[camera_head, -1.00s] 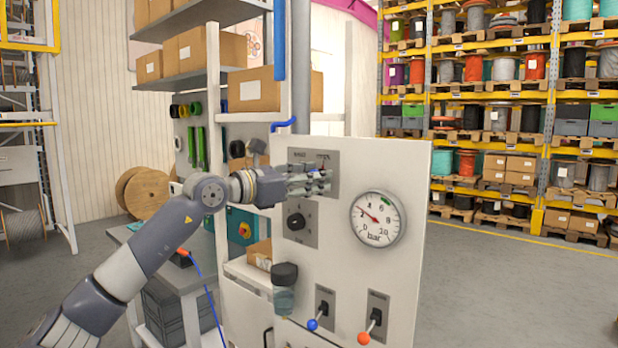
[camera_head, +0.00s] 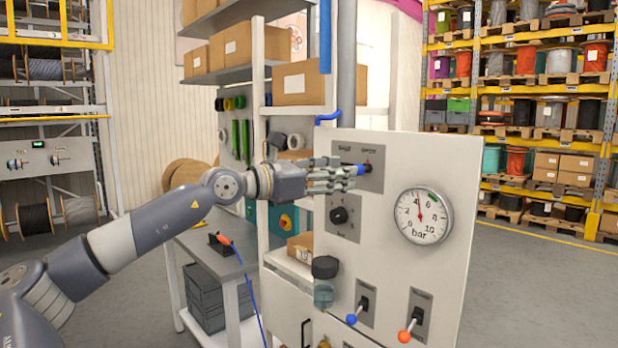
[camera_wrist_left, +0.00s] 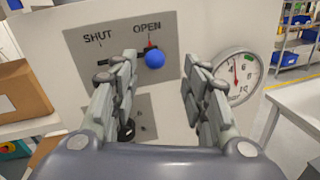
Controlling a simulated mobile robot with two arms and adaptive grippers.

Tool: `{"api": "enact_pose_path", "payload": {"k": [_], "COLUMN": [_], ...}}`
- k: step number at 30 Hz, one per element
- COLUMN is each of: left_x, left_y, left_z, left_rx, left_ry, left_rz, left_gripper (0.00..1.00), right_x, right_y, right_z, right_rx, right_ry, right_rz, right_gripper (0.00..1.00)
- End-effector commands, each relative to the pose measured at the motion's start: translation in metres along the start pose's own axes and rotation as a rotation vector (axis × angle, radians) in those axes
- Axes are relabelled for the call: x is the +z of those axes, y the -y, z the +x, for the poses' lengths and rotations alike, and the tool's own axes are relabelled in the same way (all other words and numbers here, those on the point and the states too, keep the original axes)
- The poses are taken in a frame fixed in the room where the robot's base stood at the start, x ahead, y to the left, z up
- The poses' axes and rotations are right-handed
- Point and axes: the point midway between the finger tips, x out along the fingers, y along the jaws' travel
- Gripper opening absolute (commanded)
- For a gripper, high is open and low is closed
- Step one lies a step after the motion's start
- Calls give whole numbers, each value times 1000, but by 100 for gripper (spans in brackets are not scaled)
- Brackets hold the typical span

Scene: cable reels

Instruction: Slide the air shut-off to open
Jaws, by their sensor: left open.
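The air shut-off is a blue knob (camera_wrist_left: 155,60) in a slot on a grey plate (camera_wrist_left: 110,50) marked SHUT at left and OPEN at right. In the left wrist view the knob sits at the OPEN end, just under the red mark. It also shows in the head view (camera_head: 361,170), at the tips of my left gripper (camera_head: 345,172). My left gripper is open (camera_wrist_left: 160,75), its fingers apart with the knob showing between them, nearer the left finger. I cannot tell if a finger touches it. My right gripper is not in view.
The white panel (camera_head: 400,290) also carries a round gauge (camera_head: 424,216) reading near 4, a black rotary knob (camera_head: 339,215), and two levers with blue (camera_head: 351,319) and orange (camera_head: 404,336) ends. A grey bench (camera_head: 220,245) stands left of the panel.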

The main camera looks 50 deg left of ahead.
Motion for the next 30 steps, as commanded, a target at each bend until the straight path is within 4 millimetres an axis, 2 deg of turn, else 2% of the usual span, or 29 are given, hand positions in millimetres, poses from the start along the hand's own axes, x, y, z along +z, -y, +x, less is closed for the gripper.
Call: {"api": "enact_pose_path", "payload": {"k": [18, 30], "left_x": [2, 0], "left_y": [1, 2], "left_z": [-53, -64], "left_rx": [6, 4], "left_ry": [-1, -4], "left_rz": [0, -3], "left_gripper": [42, 42], "right_x": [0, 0], "right_y": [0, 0], "right_z": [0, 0], "right_rx": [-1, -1], "right_ry": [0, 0], "right_rz": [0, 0], "right_gripper": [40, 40]}}
